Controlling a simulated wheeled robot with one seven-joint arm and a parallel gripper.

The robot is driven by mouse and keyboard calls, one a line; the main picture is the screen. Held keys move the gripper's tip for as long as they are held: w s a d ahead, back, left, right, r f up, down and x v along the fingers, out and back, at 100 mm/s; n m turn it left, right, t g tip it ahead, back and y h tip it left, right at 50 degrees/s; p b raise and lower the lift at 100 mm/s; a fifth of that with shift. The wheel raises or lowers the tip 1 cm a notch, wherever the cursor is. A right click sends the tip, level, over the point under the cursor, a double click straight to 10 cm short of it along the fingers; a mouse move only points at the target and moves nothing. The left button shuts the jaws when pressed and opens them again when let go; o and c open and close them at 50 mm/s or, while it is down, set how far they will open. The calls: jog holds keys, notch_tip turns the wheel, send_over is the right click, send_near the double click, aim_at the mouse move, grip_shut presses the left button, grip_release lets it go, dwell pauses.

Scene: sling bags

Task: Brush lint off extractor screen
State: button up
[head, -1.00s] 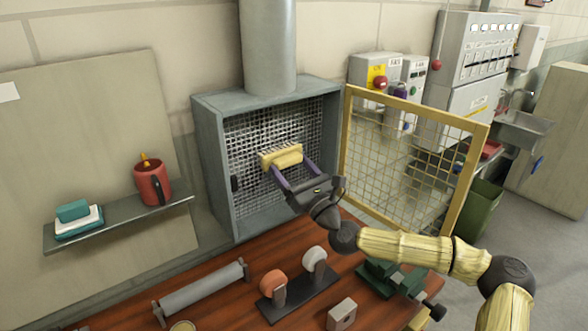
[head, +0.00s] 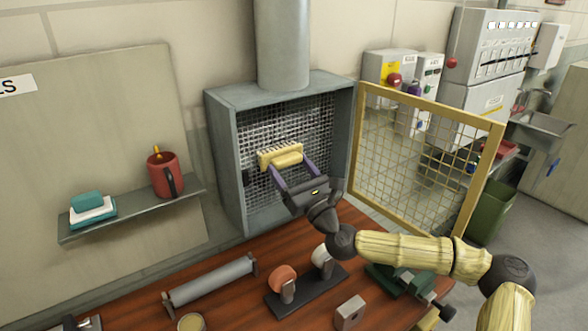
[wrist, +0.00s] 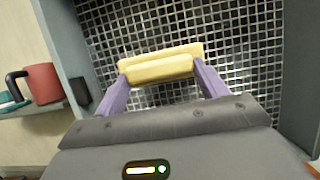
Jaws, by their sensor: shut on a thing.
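The extractor screen (head: 300,125) is a metal mesh set inside a grey open-fronted box (head: 229,165). It fills most of the wrist view (wrist: 235,45). My gripper (head: 283,172) is shut on a pale yellow brush (head: 280,157) and holds it across the opening, in front of the mesh. The brush also shows between the purple fingers in the wrist view (wrist: 158,68), its long side level. Whether the bristles touch the mesh cannot be told. No clear lint can be made out on the mesh.
A yellow-framed mesh door (head: 432,116) stands open at the box's right. A shelf (head: 135,218) at left holds a red mug (head: 163,176) and a teal-and-white stack (head: 90,210). The wooden bench (head: 240,305) below carries a roller (head: 210,281) and a two-wheeled stand (head: 305,289).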

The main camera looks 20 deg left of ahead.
jog(key=shift+s+a, duration=1.05)
jog(key=shift+s, duration=0.2)
jog(key=s+d, duration=0.4)
jog(key=shift+d+b, duration=0.35)
jog(key=shift+s+d, duration=0.9)
jog(key=shift+d, duration=0.2)
jog(key=shift+w, duration=0.1)
